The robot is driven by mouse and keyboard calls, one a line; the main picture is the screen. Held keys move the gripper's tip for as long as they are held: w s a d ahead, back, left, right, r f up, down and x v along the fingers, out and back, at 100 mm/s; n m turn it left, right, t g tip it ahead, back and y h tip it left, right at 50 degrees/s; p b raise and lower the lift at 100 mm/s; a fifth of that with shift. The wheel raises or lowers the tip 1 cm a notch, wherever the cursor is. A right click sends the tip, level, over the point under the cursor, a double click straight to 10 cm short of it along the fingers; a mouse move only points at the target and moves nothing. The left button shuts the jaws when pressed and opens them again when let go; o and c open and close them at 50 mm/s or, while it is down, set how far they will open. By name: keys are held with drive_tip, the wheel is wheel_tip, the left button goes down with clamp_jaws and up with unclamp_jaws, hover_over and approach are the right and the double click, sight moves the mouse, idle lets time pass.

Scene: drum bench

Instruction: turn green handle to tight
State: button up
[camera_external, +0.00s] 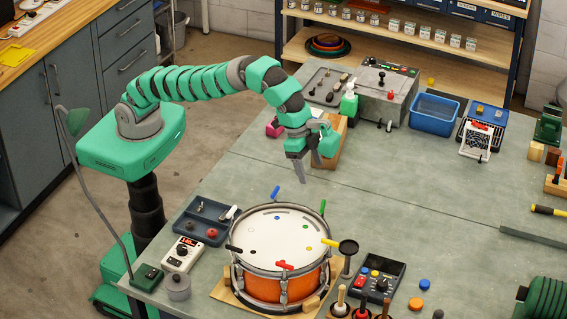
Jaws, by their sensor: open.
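An orange drum (272,287) with a white head stands on a wooden base at the front of the bench. Several coloured handles ring its rim. The green handle (322,208) is at the back right of the rim and sticks up. A blue handle (275,192) is at the back, a yellow one (331,243) at the right, a red one (285,265) at the front and a black one (234,249) at the left. My gripper (303,177) is open and empty, pointing down above the bench behind the drum, apart from the green handle.
A dark tray (207,220) and a white meter (183,253) stand left of the drum. A black round-topped stand (348,256) and a button panel (376,277) are at its right. A wooden block (328,150) is behind my gripper.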

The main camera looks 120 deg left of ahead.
sight(322, 204)
drive_tip(key=w+f+n, duration=0.1)
drive_tip(key=f, duration=0.3)
drive_tip(key=w+f+n+b, duration=0.1)
drive_tip(key=f, duration=0.3)
drive_tip(key=w+f+n+y+b, duration=0.1)
drive_tip(key=f+n, duration=0.1)
drive_tip(key=f, duration=0.2)
drive_tip(key=shift+w+t, duration=0.4)
drive_tip(key=c, duration=1)
